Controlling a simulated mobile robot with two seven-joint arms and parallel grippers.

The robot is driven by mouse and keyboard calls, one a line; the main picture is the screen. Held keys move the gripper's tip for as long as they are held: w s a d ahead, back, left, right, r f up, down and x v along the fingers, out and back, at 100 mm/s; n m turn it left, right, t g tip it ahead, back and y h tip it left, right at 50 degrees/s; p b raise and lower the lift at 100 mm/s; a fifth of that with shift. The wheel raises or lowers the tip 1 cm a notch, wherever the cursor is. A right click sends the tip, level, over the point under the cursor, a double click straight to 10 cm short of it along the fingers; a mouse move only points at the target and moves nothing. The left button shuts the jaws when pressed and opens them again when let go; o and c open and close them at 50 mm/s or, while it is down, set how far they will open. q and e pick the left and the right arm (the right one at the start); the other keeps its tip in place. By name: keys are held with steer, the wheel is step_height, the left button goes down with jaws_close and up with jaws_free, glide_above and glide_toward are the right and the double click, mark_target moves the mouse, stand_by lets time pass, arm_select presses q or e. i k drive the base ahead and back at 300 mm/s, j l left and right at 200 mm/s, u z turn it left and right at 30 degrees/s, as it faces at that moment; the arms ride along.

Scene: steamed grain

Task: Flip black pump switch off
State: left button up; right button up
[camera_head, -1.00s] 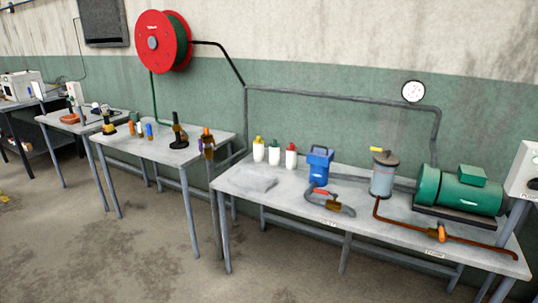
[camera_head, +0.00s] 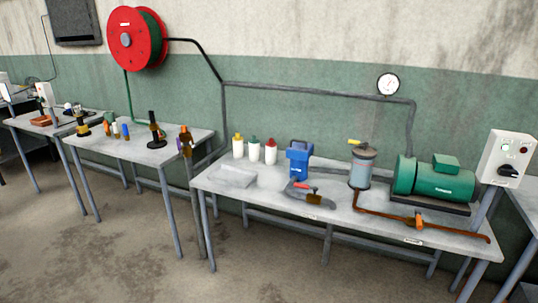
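A light grey control box (camera_head: 505,158) stands on a post at the right end of the long table. A black rotary switch (camera_head: 508,170) sits low on its front face. A small green button or lamp and a red one are above the switch. The switch's exact setting is too small to tell. Neither of my grippers is in view.
The long table (camera_head: 235,196) carries a green pump motor (camera_head: 436,178), a glass filter jar (camera_head: 361,168), a blue container (camera_head: 299,160) and several bottles. A red hose reel (camera_head: 137,38) hangs on the wall. The floor in front is clear.

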mark_target(507, 170)
steer(key=z, duration=1.6)
steer(key=i+l+u, duration=0.1)
steer(key=i+l, duration=0.15)
steer(key=i+l+u, duration=0.1)
steer(key=i+l, duration=0.15)
steer(key=i+l+u, duration=0.1)
steer(key=l, duration=0.3)
steer(key=i+l+u, duration=0.1)
steer(key=i+l, duration=0.2)
steer(key=i+l+u, duration=0.1)
steer(key=i+l, duration=0.15)
steer(key=i+l+u, duration=0.1)
steer(key=l, duration=0.35)
steer(key=i+l+u, duration=0.1)
steer(key=i+l, duration=0.15)
steer(key=l, duration=0.15)
steer(key=i+l+u, duration=0.15)
steer(key=l, duration=0.25)
